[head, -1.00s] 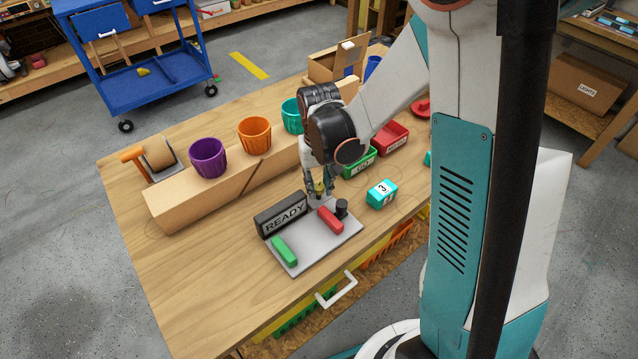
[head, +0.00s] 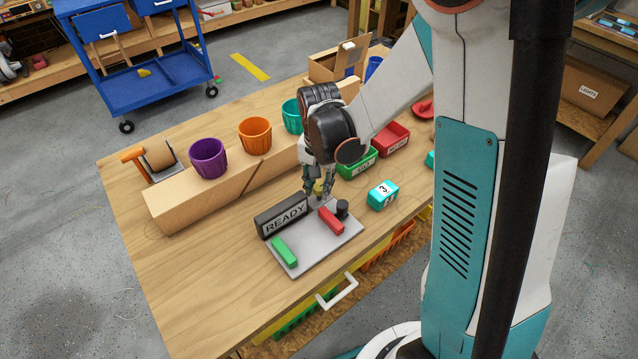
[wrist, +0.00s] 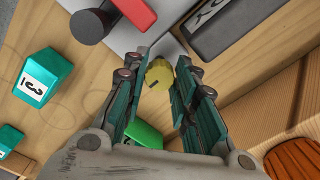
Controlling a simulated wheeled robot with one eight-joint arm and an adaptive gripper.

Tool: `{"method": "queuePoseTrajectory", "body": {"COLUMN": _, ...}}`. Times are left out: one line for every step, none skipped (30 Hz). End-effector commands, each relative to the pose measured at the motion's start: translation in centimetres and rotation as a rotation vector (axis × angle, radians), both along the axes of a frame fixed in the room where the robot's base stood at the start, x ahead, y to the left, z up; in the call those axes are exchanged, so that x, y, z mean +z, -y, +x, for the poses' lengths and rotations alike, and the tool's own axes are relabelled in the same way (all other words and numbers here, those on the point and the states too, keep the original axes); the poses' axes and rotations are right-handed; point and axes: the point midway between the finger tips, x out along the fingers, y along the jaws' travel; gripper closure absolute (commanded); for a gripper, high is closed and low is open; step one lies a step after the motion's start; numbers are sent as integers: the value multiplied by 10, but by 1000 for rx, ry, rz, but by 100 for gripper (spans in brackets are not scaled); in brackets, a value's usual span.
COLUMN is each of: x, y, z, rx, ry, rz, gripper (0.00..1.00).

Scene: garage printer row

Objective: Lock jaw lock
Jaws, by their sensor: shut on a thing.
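The fixture is a grey plate (head: 300,261) on the table. It carries a dark sign reading READY (head: 285,216), a green bar (head: 284,251), a red bar (head: 330,221) and a black knob (head: 342,208). A yellow knob (wrist: 159,74) with a dark mark line is between my fingertips in the wrist view; I take it for the jaw lock. My gripper (head: 319,195) points down at the plate's back corner and is shut on this yellow knob, which my fingers partly hide in the head view.
A teal block marked 3 (head: 383,195) stands right of the plate. Green (head: 357,164) and red (head: 391,138) bins are behind it. A long wooden block (head: 204,201) and purple (head: 208,158), orange (head: 255,134) and teal (head: 292,115) cups stand behind. The table's front left is clear.

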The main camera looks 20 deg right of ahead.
Motion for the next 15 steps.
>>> {"method": "queuePoseTrajectory", "body": {"x": 0, "y": 0, "z": 0, "rx": -3, "ry": 0, "rz": 0, "gripper": 98}}
{"method": "queuePoseTrajectory", "body": {"x": 0, "y": 0, "z": 0, "rx": -4, "ry": 0, "rz": 0, "gripper": 98}}
{"method": "queuePoseTrajectory", "body": {"x": 0, "y": 0, "z": 0, "rx": -4, "ry": 0, "rz": 0, "gripper": 98}}
{"method": "queuePoseTrajectory", "body": {"x": 0, "y": 0, "z": 0, "rx": -5, "ry": 0, "rz": 0, "gripper": 98}}
{"method": "queuePoseTrajectory", "body": {"x": 0, "y": 0, "z": 0, "rx": -5, "ry": 0, "rz": 0, "gripper": 98}}
{"method": "queuePoseTrajectory", "body": {"x": 0, "y": 0, "z": 0, "rx": -4, "ry": 0, "rz": 0, "gripper": 98}}
{"method": "queuePoseTrajectory", "body": {"x": 0, "y": 0, "z": 0, "rx": -4, "ry": 0, "rz": 0, "gripper": 98}}
{"method": "queuePoseTrajectory", "body": {"x": 0, "y": 0, "z": 0, "rx": -4, "ry": 0, "rz": 0, "gripper": 98}}
{"method": "queuePoseTrajectory", "body": {"x": 0, "y": 0, "z": 0, "rx": -4, "ry": 1, "rz": 1, "gripper": 98}}
{"method": "queuePoseTrajectory", "body": {"x": 0, "y": 0, "z": 0, "rx": -4, "ry": 0, "rz": 0, "gripper": 98}}
{"method": "queuePoseTrajectory", "body": {"x": 0, "y": 0, "z": 0, "rx": -4, "ry": 1, "rz": 1, "gripper": 98}}
{"method": "queuePoseTrajectory", "body": {"x": 0, "y": 0, "z": 0, "rx": -4, "ry": 0, "rz": 0, "gripper": 67}}
{"method": "queuePoseTrajectory", "body": {"x": 0, "y": 0, "z": 0, "rx": -4, "ry": 0, "rz": 0, "gripper": 66}}
{"method": "queuePoseTrajectory", "body": {"x": 0, "y": 0, "z": 0, "rx": -3, "ry": 0, "rz": 0, "gripper": 66}}
{"method": "queuePoseTrajectory", "body": {"x": 0, "y": 0, "z": 0, "rx": -3, "ry": 0, "rz": 0, "gripper": 66}}
